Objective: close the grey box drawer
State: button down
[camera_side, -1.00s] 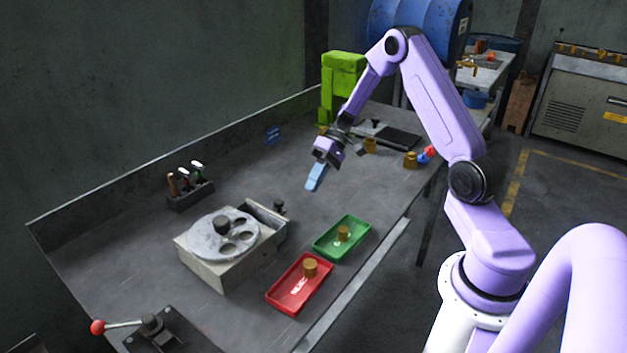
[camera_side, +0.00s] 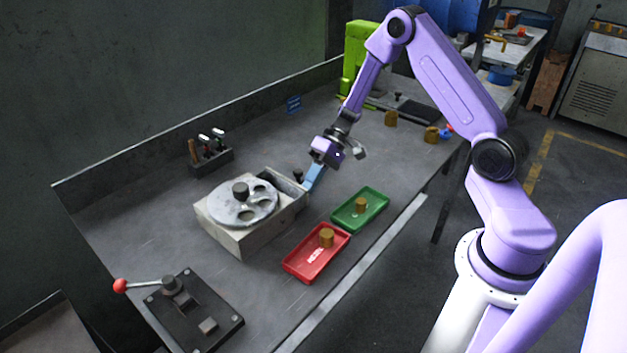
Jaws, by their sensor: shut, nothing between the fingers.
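The grey box (camera_side: 230,236) stands on the dark bench with a round plate (camera_side: 238,203) with holes and a dark knob on top. Its drawer (camera_side: 281,183) sticks out at the back right side, with a small dark knob (camera_side: 298,176) at its end. My gripper (camera_side: 312,184) is shut and empty, its light-blue fingers pointing down right beside the drawer's outer end and knob. I cannot tell whether the fingers touch the drawer.
A green tray (camera_side: 374,198) and a red tray (camera_side: 300,270), each with a brass cylinder, lie in front of the box. A tool holder (camera_side: 211,161) stands behind it. A lever with a red ball (camera_side: 120,286) is at the front left.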

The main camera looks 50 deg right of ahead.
aim_at(292, 196)
jog(key=a, duration=0.6)
jog(key=shift+a, duration=0.4)
jog(key=shift+a, duration=0.1)
jog(key=d, duration=0.5)
jog(key=shift+w+d+r, duration=0.1)
jog(key=shift+r, duration=0.1)
jog(key=v, duration=0.9)
jog(key=s+a+r+n+g+h, duration=0.4)
jog(key=s+a+r+n+h, duration=0.1)
jog(key=s+a, duration=0.65)
jog(key=s+r+n+t+h, duration=0.2)
jog(key=s+n, duration=0.2)
jog(key=s, duration=0.4)
jog(key=s+r+n+t+h, duration=0.2)
jog(key=s+n, duration=0.1)
jog(key=s, duration=0.6)
jog(key=shift+s+n, duration=0.25)
jog(key=shift+n, duration=0.15)
